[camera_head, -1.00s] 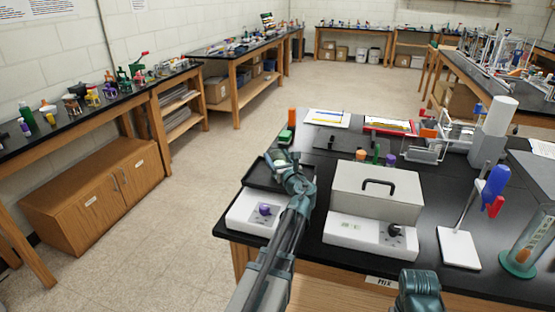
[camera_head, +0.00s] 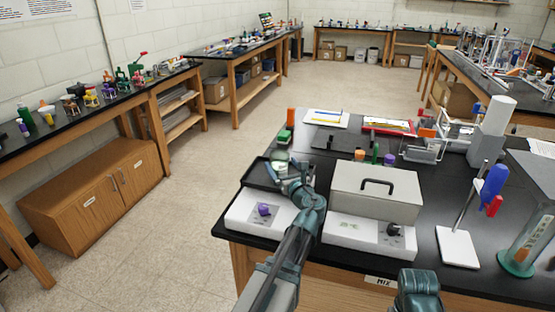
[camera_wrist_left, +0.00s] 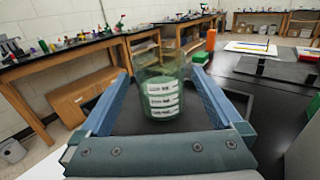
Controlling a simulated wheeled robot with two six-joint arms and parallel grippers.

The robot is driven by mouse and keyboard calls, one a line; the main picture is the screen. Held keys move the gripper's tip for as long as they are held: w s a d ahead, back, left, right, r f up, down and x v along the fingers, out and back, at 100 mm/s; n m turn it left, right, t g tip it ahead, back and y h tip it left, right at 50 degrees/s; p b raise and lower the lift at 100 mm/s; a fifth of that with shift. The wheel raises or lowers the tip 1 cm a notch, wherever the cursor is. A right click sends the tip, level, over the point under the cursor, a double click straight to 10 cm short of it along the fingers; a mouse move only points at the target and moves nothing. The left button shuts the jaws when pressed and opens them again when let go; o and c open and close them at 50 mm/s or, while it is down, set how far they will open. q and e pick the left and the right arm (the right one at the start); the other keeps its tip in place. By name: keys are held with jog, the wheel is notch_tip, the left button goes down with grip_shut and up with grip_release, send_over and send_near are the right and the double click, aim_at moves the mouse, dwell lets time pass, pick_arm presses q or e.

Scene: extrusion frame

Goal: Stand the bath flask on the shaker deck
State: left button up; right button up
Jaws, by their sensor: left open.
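The bath flask (camera_wrist_left: 162,92) is clear with a greenish tint and has several white label strips. It stands upright on a dark surface in the left wrist view, between the spread fingers of my left gripper (camera_wrist_left: 159,84), with gaps at its sides. In the head view the flask (camera_head: 281,160) shows at the back right of the shaker's dark deck (camera_head: 256,174), partly hidden by my left gripper (camera_head: 282,171). My left gripper is open. The shaker's white base (camera_head: 240,212) with a purple knob is in front of the deck.
A grey lidded box (camera_head: 376,196) with a handle, on a white base, stands right of the shaker. A white-based stand (camera_head: 457,247) is further right.

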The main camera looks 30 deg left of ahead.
aim_at(283, 167)
pick_arm(q)
jog(key=v, duration=0.6)
dwell(0.5)
